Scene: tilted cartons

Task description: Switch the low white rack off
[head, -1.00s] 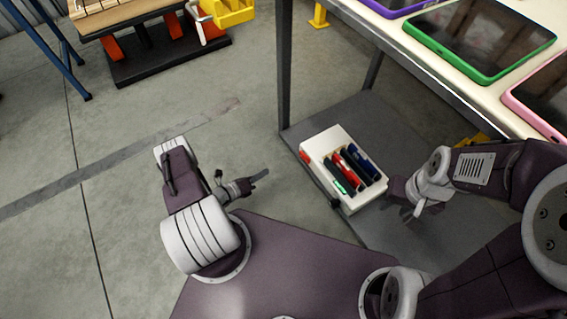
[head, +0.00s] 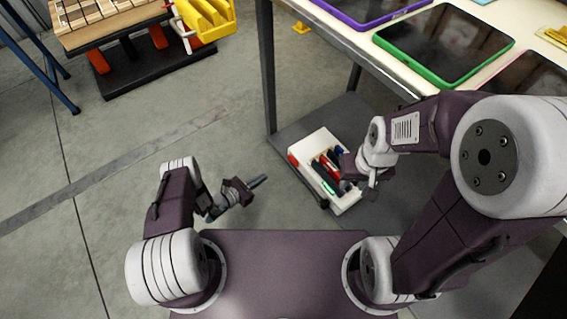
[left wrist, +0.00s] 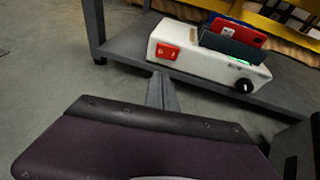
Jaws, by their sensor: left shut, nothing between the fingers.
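The low white rack (head: 312,150) lies on the grey lower shelf and holds dark, red and blue flat devices in its slots. It also shows in the left wrist view (left wrist: 190,62), with a red switch (left wrist: 167,51) at the left of its front face. A black knob (left wrist: 243,86) and a small green mark are at the right. My left gripper (head: 258,182) is shut and empty, left of the rack and apart from it. Its fingers (left wrist: 162,92) point toward the switch side. My right gripper (head: 368,187) is at the rack's right side, partly covering it; its jaw opening is unclear.
A table (head: 336,30) with colour-framed tablets stands above the shelf; its dark leg (head: 267,70) rises at the shelf's corner. A low wooden-topped cart (head: 110,20) with a yellow bin (head: 207,18) is at the upper left. The floor left of the shelf is clear.

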